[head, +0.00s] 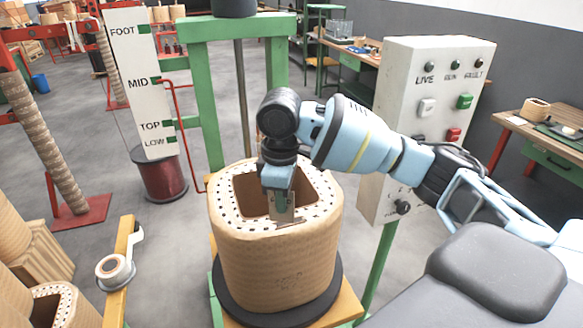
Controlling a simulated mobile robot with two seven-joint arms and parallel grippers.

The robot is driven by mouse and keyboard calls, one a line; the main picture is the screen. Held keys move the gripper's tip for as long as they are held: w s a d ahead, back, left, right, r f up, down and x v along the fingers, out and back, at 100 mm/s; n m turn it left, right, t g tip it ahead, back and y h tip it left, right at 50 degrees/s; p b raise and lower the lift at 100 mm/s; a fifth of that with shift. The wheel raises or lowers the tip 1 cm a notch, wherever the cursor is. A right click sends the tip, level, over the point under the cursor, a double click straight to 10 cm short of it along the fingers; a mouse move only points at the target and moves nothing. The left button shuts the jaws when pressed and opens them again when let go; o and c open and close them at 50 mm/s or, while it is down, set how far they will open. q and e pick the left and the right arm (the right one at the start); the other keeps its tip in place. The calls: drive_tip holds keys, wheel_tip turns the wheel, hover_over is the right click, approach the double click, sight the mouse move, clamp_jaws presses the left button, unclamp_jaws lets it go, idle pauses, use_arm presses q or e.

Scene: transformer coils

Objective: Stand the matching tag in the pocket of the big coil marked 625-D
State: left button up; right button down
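A big tan coil (275,250) with a rounded square shape and an open middle stands in front of me. Its pale top rim has dark marks all around. A faint mark shows low on its front, too small to read. My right gripper (284,216) points down at the front part of the rim, over the edge of the opening. Its fingertips are small and dark there, and I cannot tell whether they are open or hold a tag. No tag shows clearly. The pocket cannot be made out. My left gripper is out of view.
The coil sits on a black round base (325,300) over a yellow beam. A green frame (205,95) stands behind it, with a white level board (141,85) to the left. A control panel (440,65) stands close on the right. A tape roll (114,270) is at lower left.

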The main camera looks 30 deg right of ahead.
sight(289, 212)
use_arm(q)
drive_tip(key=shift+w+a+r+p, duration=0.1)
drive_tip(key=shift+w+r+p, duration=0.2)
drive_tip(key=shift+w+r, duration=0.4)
use_arm(e)
drive_tip(key=w+d+r+n, duration=0.2)
drive_tip(key=d+r+n, duration=0.1)
drive_tip(key=r+n, duration=0.2)
drive_tip(key=shift+w+d+n, duration=0.15)
drive_tip(key=shift+w+n, duration=0.1)
drive_tip(key=shift+n, duration=0.25)
drive_tip(key=shift+f, duration=0.15)
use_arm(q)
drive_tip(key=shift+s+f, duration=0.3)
use_arm(e)
drive_tip(key=shift+f, duration=6.05)
